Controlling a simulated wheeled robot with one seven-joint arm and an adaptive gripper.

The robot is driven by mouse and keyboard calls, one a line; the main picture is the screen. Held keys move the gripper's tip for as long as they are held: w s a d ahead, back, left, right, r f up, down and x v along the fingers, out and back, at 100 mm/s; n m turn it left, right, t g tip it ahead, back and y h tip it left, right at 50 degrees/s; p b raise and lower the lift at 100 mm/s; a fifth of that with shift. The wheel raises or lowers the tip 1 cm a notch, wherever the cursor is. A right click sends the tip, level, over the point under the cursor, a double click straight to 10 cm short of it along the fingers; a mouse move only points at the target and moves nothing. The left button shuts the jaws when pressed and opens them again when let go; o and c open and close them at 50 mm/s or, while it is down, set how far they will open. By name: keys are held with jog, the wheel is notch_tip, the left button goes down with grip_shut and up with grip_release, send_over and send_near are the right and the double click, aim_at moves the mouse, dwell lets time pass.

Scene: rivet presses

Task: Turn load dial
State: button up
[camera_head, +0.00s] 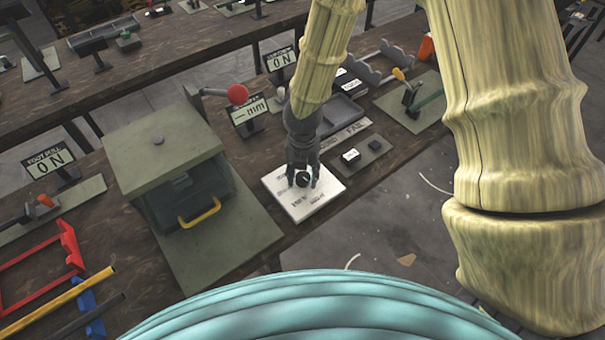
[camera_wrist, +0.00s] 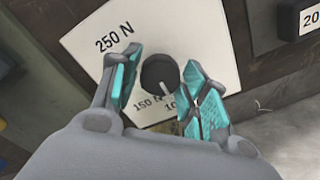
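The load dial is a round black knob (camera_head: 302,180) on a square white plate (camera_head: 304,208) near the bench's front edge. The wrist view shows the knob (camera_wrist: 159,72) with a white pointer mark directed down the picture, between a "150 N" label and a partly hidden label starting "10". A "250 N" label is on the plate (camera_wrist: 195,25) at upper left. My gripper (camera_head: 303,172) is over the dial. In the wrist view its teal-padded fingers (camera_wrist: 160,88) are spread on both sides of the knob, with narrow gaps; contact is not visible.
A grey-green press box (camera_head: 160,145) with a yellow handle (camera_head: 200,213) stands left of the plate. A lever with a red ball (camera_head: 237,94) sticks out behind it. A small display (camera_head: 248,110) stands behind the dial. A dark block with a white label (camera_head: 360,157) lies to the right.

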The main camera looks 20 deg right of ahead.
jog(key=c, duration=0.5)
